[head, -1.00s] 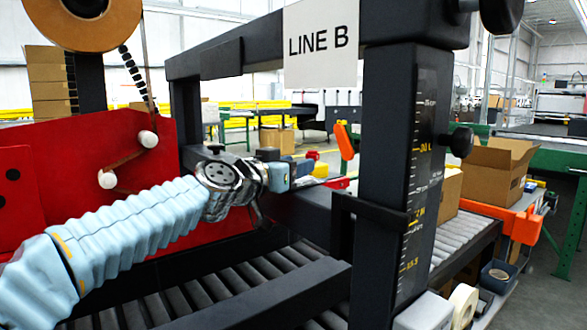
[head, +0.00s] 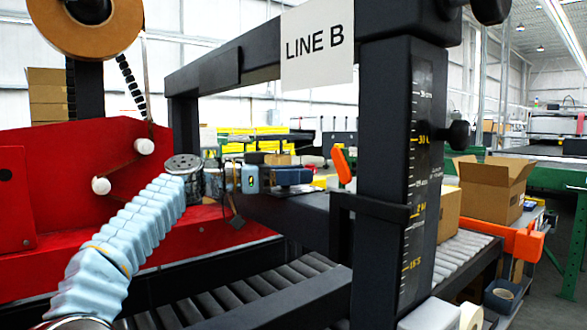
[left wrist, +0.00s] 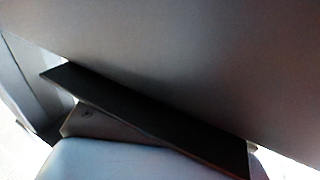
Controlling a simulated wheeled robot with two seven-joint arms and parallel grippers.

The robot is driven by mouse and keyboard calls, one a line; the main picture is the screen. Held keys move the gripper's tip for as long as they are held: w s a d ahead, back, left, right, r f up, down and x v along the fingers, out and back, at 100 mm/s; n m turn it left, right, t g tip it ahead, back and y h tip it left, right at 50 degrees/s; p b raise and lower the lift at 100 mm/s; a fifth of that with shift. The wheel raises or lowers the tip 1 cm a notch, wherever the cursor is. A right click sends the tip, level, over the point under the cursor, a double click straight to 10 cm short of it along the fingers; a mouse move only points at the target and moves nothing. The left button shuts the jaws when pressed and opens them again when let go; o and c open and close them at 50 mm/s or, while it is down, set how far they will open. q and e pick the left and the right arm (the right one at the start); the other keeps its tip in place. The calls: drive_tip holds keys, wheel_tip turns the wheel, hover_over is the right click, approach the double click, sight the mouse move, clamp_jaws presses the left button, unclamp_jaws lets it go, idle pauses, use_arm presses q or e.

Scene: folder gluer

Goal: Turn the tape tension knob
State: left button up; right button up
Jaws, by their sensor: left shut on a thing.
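My left gripper (head: 292,177) reaches in from the left, in front of the red machine panel, and points right across the dark crossbeam. It is shut on a dark thing that I cannot clearly make out. In the left wrist view a large dark grey surface (left wrist: 190,65) and a black bar (left wrist: 140,115) fill the picture at close range. A black knob-like hub (head: 88,8) sits in the tan tape reel (head: 60,28) at the upper left, away from my gripper. I cannot tell which part is the tape tension knob. My right gripper is not in view.
The red panel (head: 60,240) carries two white rollers (head: 102,186). A dark upright (head: 385,110) with a scale and a black side knob (head: 460,135) stands right of my gripper. A roller conveyor (head: 240,295) runs below. Open cartons (head: 495,190) stand right.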

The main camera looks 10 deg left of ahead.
use_arm(q)
drive_tip(key=shift+s+m+g+h+p, duration=0.1)
drive_tip(key=shift+m+g+h+p, duration=0.3)
drive_tip(key=shift+m+g+p, duration=0.25)
drive_tip(key=o, duration=1)
drive_tip(key=b+v, duration=0.1)
drive_tip(key=v, duration=0.6)
drive_tip(key=shift+a, duration=0.25)
